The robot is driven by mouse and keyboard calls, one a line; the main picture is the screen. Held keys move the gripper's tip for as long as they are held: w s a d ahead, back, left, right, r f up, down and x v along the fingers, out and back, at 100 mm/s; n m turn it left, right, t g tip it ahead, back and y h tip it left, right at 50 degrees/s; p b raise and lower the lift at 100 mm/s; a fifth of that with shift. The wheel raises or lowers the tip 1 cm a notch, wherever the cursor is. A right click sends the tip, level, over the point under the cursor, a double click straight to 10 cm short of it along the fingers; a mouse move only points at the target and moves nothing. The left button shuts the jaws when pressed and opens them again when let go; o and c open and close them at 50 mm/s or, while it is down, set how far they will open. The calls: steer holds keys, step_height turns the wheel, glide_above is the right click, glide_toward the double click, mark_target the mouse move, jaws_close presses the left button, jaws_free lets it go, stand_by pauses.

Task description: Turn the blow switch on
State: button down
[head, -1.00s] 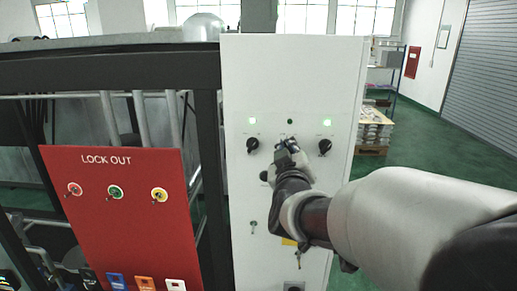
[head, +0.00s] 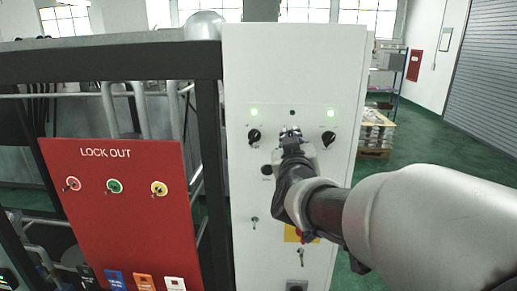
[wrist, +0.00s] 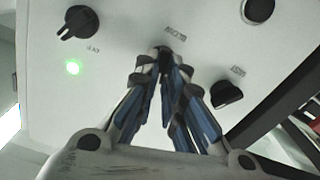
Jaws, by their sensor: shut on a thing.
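The white control panel (head: 340,75) stands ahead with a row of black rotary switches. The blow switch is the middle one, under the upside-down BLOW label (wrist: 175,33) in the wrist view. It is almost wholly hidden by my gripper (head: 290,133). In the wrist view my gripper (wrist: 163,55) has its fingertips closed together at the switch, just beside that label. The switch's angle cannot be made out. The small lamp above it (head: 292,112) looks dark.
Black knobs sit left (head: 254,136) and right (head: 328,138) of the gripper, under lit green lamps (head: 254,113) (head: 330,113). Key switches (head: 254,221) are lower on the panel. A red LOCK OUT board (head: 120,215) and dark frame stand at left.

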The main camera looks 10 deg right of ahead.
steer(key=m+b, duration=0.2)
steer(key=m, duration=0.1)
steer(key=m+b, duration=0.4)
steer(key=m, duration=0.1)
steer(key=shift+d+f+m+b, duration=0.1)
steer(key=shift+d+m+b, duration=0.2)
steer(key=shift+b, duration=0.1)
stand_by(0.4)
steer(key=c, duration=1.7)
jaws_free()
steer(key=shift+s, duration=0.15)
steer(key=s+a, duration=0.2)
steer(key=s, duration=0.9)
steer(key=shift+s, duration=0.35)
